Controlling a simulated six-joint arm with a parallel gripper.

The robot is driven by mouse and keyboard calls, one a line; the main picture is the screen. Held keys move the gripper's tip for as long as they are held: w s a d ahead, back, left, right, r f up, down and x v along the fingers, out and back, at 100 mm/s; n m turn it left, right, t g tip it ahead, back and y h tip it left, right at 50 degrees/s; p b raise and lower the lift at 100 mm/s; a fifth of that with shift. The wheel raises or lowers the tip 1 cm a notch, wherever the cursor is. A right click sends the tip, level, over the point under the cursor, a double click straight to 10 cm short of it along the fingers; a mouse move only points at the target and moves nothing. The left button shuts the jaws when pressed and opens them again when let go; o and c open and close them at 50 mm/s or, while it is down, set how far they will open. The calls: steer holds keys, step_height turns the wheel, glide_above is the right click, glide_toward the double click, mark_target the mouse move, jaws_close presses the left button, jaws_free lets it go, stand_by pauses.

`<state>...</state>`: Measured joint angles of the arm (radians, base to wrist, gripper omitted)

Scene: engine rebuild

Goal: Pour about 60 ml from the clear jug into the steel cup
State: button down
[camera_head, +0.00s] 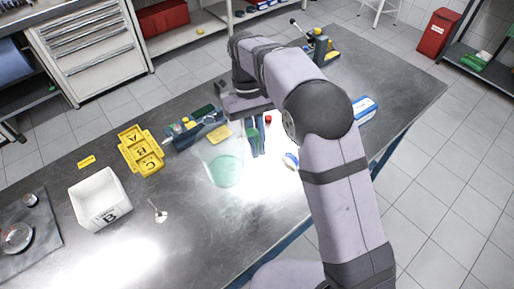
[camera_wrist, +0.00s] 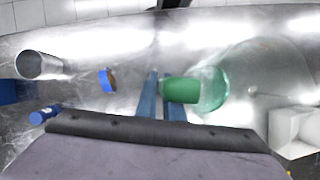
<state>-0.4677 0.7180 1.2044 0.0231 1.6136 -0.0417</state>
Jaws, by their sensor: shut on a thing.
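The clear jug (camera_head: 226,170) with pale green liquid stands near the middle of the bench and looks upright in the head view. Its clear body (camera_wrist: 215,88) and green handle (camera_wrist: 181,90) show in the wrist view. My gripper (camera_head: 257,140) has its blue fingers on the handle side of the jug. In the wrist view my gripper (camera_wrist: 163,97) is shut on the green handle. I cannot tell whether the jug touches the bench. The steel cup (camera_wrist: 40,65) is at the left of the wrist view, apart from the jug. In the head view I cannot make out the cup.
A blue-and-brown round item (camera_wrist: 107,80) lies between cup and gripper. A white bin (camera_head: 100,198), yellow trays (camera_head: 141,150) and a small pale item (camera_head: 158,212) are left of the jug. A blue-and-white box (camera_head: 366,109) is right of my arm. The front bench is mostly clear.

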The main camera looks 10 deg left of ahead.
steer(key=shift+r, duration=0.3)
